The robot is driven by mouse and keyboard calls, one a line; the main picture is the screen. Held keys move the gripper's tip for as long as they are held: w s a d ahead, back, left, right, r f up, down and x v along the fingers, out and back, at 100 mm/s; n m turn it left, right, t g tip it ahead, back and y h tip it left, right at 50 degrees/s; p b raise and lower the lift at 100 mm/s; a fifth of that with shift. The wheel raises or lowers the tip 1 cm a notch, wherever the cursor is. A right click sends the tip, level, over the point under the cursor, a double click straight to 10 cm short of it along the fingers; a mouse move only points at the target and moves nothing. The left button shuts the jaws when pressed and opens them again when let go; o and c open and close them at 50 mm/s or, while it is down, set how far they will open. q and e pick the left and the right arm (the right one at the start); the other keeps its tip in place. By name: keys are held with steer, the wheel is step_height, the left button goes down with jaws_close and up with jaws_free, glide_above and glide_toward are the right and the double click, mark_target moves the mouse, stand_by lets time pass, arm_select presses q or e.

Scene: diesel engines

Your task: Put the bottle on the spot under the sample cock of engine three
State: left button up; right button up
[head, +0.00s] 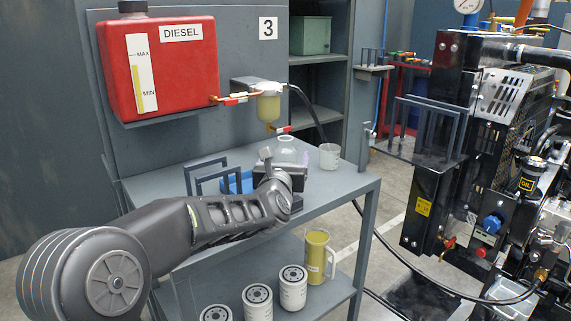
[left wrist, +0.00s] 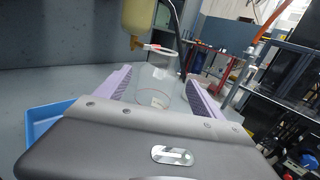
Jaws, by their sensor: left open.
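The clear glass bottle (head: 286,147) stands upright on the grey bench top, below and slightly right of the sample cock (head: 275,128) under the yellowish filter bowl. My left gripper (head: 284,160) is open at the bottle. In the left wrist view the bottle (left wrist: 157,84) shows between the two purple-grey fingers, with no clear contact visible. The cock (left wrist: 136,42) hangs above it there, and its red and white tag overlaps the bottle's mouth. The sign 3 (head: 268,28) is on the panel. My right gripper is out of view.
A glass beaker (head: 329,156) stands right of the bottle. A blue tray (head: 238,182) and dark handle frames (head: 208,172) lie left. The red diesel tank (head: 160,68) hangs above. White filters and a yellow jug (head: 317,257) stand on the lower shelf.

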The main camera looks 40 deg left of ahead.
arm_select(q)
steer(key=shift+w+a, duration=0.1)
steer(key=shift+w, duration=0.1)
steer(key=shift+p+x, duration=0.5)
steer(key=shift+x, duration=2.15)
steer(key=shift+s+a+r, duration=0.1)
steer(key=shift+s+a, duration=0.05)
steer(key=c, duration=1.6)
step_height(320, 180, up, 10)
steer(key=p, duration=0.2)
steer(key=shift+p, duration=0.4)
steer(key=shift+c, duration=0.2)
